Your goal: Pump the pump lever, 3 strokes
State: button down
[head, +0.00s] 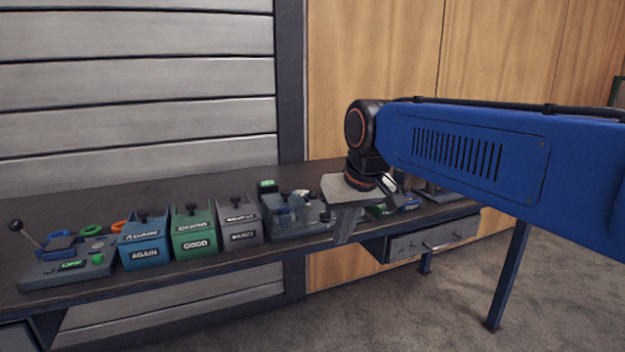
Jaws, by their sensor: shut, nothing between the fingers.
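A lever with a black ball knob (16,225) and a thin metal rod rises from a grey device (62,271) at the bench's left end. The rod is tilted up and to the left. I cannot tell for certain that this is the pump lever. My gripper (346,232) points down over the front edge of the bench, right of centre, far to the right of this lever. It is shut and empty. My gripper and arm hide part of the bench top behind them.
Blue (145,253), green (194,243) and grey (241,236) lidded boxes stand in a row. A grey-blue fixture with clear parts (290,230) is just left of my gripper. A drawer (432,238) hangs under the bench (120,191).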

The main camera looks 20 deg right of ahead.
jog(key=w+d+r, duration=0.1)
jog(key=w+r, duration=0.8)
jog(key=w, duration=0.2)
notch_tip(320, 180, up, 7)
jog(key=m, duration=0.1)
send_over(309, 195)
jog(key=w+d, duration=0.2)
jog(key=d, duration=0.1)
jog(key=shift+s+f, duration=0.1)
jog(key=shift+f, duration=0.1)
jog(key=shift+f, duration=0.1)
jog(key=shift+a+f, duration=0.2)
jog(key=shift+f, duration=1.7)
jog(key=shift+a+f, duration=0.15)
jog(key=shift+f, duration=1.75)
jog(key=shift+a+f, duration=0.2)
jog(key=shift+f, duration=1.7)
